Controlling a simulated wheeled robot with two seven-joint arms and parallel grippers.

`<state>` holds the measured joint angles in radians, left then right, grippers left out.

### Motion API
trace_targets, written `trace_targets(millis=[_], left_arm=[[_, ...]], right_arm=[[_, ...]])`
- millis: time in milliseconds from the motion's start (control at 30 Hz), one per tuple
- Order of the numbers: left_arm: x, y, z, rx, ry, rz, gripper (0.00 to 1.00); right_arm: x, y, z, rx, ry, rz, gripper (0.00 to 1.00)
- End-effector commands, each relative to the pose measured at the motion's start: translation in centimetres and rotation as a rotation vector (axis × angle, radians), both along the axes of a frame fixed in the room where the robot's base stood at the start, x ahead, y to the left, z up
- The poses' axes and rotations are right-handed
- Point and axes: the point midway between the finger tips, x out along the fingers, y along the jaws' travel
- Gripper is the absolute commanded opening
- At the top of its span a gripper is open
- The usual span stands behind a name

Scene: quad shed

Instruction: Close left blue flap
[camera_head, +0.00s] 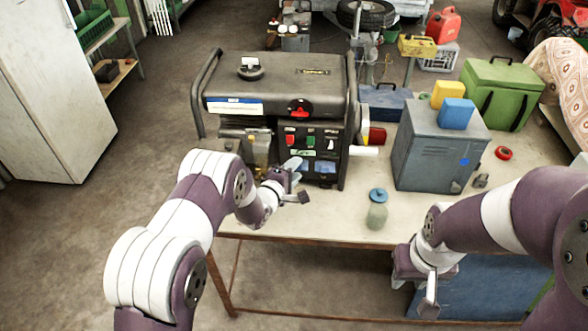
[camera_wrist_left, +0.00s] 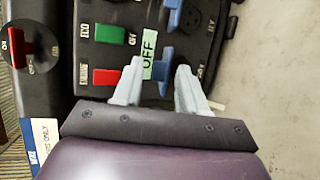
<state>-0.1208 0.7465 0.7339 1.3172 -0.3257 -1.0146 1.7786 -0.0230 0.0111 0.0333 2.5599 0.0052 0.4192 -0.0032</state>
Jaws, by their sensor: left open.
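The black generator (camera_head: 280,95) stands on the table, its control panel facing me. Two blue flaps are in the lower panel. In the left wrist view the left blue flap (camera_wrist_left: 167,56) is beside the green OFF label (camera_wrist_left: 149,54), and the right blue flap (camera_wrist_left: 173,14) is at the top edge. My left gripper (camera_head: 296,169) is at the panel's lower left. It is open, with its pale fingers (camera_wrist_left: 157,80) pointing at the left flap, which appears between the tips. Contact is unclear. My right gripper (camera_head: 430,290) hangs before the table's front edge; its jaw state is unclear.
A red switch (camera_wrist_left: 106,77) and a green switch (camera_wrist_left: 110,34) are close to the flaps. A jar with a blue lid (camera_head: 377,212) stands to the generator's right. A grey metal box (camera_head: 430,145) is farther right. The tabletop (camera_head: 340,217) before the generator is mostly bare.

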Motion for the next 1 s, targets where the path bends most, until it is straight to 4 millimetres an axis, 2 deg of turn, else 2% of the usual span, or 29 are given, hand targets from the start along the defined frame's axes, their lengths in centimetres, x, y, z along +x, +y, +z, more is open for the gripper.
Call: trace_targets(millis=[267,300,367,400,433,1000], left_arm=[[0.18,-0.09,-0.12,0.000,0.001,0.000,0.41],[0.18,-0.09,-0.11,0.000,0.001,0.000,0.35],[0.17,-0.09,-0.11,0.000,0.001,0.000,0.15],[0.17,-0.09,-0.10,0.000,0.001,0.000,0.02],[0.17,-0.09,-0.10,0.000,0.001,0.000,0.00],[0.20,-0.09,-0.13,0.000,-0.016,0.000,0.00]], right_arm=[[0.00,0.00,0.03,0.000,0.000,0.000,0.36],[0.00,0.00,0.03,0.000,0.000,0.000,0.36],[0.00,0.00,0.03,0.000,0.000,0.000,0.36],[0.00,0.00,0.03,0.000,0.000,0.000,0.36],[0.00,0.00,0.02,0.000,0.000,0.000,0.36],[-0.01,0.00,-0.44,0.000,0.000,0.000,0.36]])
